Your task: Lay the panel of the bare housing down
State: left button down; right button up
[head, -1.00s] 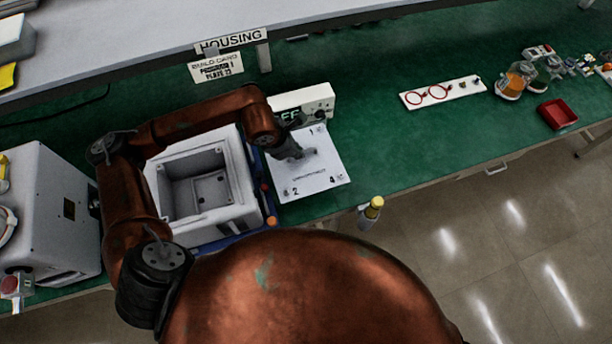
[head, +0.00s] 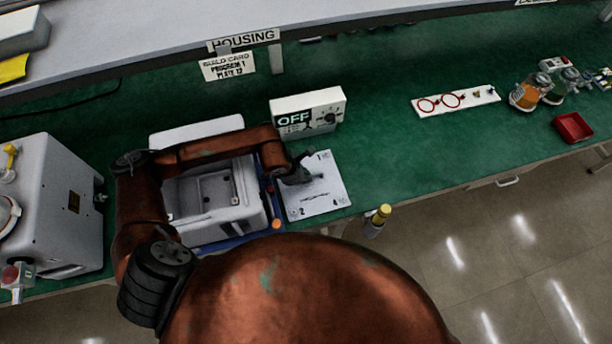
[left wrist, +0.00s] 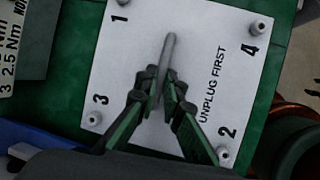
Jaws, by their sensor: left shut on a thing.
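The white panel (head: 316,199) is a square plate marked with numbers and lies level over the green bench, right of the bare housing. In the left wrist view the panel (left wrist: 190,60) reads "UNPLUG FIRST" and has a screw at each corner. My left gripper (head: 299,175) is above its middle. In the left wrist view the gripper (left wrist: 164,85) is shut on the panel's grey bar handle (left wrist: 168,52). I cannot tell whether the panel touches the bench. The bare housing (head: 245,190) is an open white box, partly hidden by my left arm. My right gripper is not in view.
The housing stands on a blue tray (head: 272,205). A white box reading OFF (head: 308,108) stands behind the panel. A grey machine (head: 60,210) is at left. A yellow-capped bottle (head: 378,218) is near the front edge. The bench right of the panel is clear.

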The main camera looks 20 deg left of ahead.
pick_arm(q)
jog(key=shift+f, duration=0.2)
jog(key=c, duration=2.1)
grip_release()
jog(key=v, duration=1.2)
